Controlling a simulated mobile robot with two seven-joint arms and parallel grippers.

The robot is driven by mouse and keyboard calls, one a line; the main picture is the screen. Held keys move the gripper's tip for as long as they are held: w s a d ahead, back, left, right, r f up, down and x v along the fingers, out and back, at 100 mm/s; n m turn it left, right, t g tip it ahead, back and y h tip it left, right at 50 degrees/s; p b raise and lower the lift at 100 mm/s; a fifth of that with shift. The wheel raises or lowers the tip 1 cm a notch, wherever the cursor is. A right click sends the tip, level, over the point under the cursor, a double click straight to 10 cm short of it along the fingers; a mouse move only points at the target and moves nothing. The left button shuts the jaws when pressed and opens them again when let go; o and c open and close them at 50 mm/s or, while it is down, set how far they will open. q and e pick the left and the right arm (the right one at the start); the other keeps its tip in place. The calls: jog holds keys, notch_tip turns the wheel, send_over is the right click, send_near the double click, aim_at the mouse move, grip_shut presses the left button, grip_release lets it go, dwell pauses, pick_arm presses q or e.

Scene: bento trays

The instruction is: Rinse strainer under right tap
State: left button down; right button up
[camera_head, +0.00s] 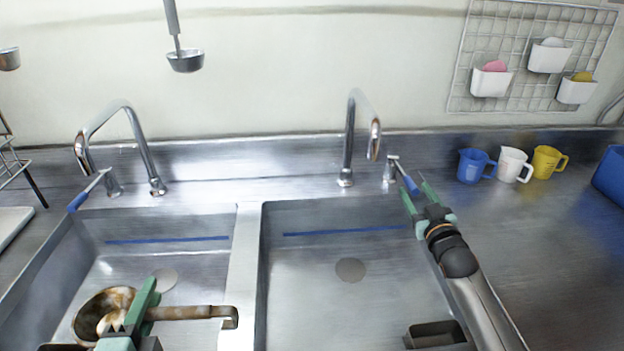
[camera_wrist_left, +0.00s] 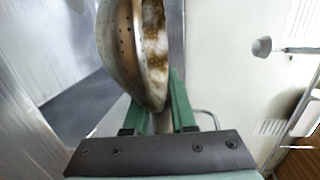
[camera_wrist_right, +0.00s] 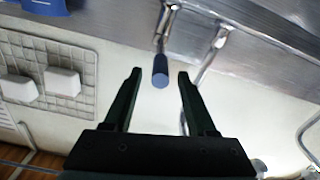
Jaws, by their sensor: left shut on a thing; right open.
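The strainer (camera_head: 98,308) is a dirty, brown-stained metal bowl with a long handle (camera_head: 190,313), over the left sink basin in the head view. It also shows perforated in the left wrist view (camera_wrist_left: 125,50). My left gripper (camera_head: 146,297) is shut on the strainer. The right tap (camera_head: 349,140) is a curved chrome spout behind the right basin. Its lever has a blue tip (camera_head: 411,185). My right gripper (camera_head: 413,193) is open, with its fingers on either side of the blue tip. In the right wrist view the blue lever tip (camera_wrist_right: 160,72) lies between the open fingers.
The left tap (camera_head: 140,140) with its blue lever (camera_head: 82,198) stands behind the left basin. Blue, white and yellow cups (camera_head: 511,165) stand on the right counter. A ladle (camera_head: 185,61) hangs on the wall.

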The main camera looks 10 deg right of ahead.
aim_at(403, 173)
jog(key=shift+w, duration=1.25)
grip_shut()
dwell(0.6)
